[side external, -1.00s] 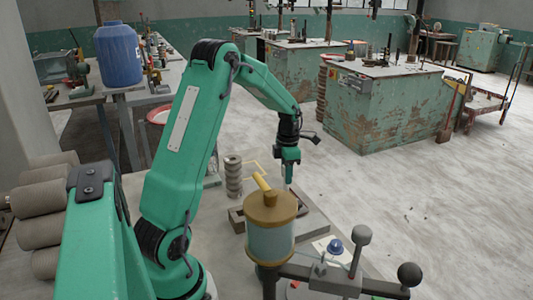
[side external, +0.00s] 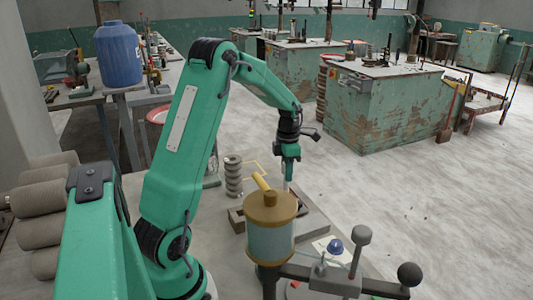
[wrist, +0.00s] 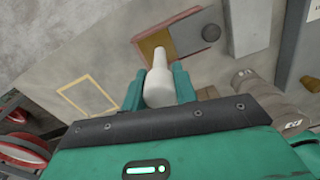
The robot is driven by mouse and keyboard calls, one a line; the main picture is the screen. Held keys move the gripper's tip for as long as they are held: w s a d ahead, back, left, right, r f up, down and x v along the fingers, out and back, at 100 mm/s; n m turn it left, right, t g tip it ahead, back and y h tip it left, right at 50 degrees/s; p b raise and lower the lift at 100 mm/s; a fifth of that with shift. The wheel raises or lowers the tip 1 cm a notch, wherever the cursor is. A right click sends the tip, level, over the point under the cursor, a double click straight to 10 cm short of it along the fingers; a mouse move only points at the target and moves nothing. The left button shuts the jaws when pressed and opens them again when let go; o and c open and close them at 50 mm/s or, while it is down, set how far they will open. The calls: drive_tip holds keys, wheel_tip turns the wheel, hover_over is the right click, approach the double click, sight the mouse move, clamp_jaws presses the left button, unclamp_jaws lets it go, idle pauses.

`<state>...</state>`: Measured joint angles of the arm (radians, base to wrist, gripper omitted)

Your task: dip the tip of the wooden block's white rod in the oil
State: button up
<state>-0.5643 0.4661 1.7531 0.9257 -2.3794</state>
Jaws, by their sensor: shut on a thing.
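My gripper (wrist: 159,88) is shut on a pale white piece (wrist: 158,84), which narrows to a tip pointing away from the wrist. In the side view my gripper (side external: 290,158) hangs above the bench with a pale piece below it. The wooden block cannot be made out clearly in the jaws. In the wrist view the white tip lies across the edge of an amber-brown patch (wrist: 152,42), perhaps the oil, in a grey, red-edged tray (wrist: 190,32). I cannot tell whether the tip touches it. In the side view the oil is hidden.
A glass-bodied pot with a brass lid (side external: 270,205) stands in front of my gripper in the side view.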

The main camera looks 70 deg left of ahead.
drive_tip(key=shift+r, duration=2.95)
drive_tip(key=shift+w+d, duration=0.1)
drive_tip(key=d+r+m, duration=0.2)
drive_tip(key=d+m, duration=1)
drive_tip(key=m, duration=0.5)
drive_tip(key=d+r+m, duration=0.1)
drive_tip(key=d+m, duration=1.1)
drive_tip(key=m, duration=0.4)
drive_tip(key=shift+w+d+r+m, duration=0.4)
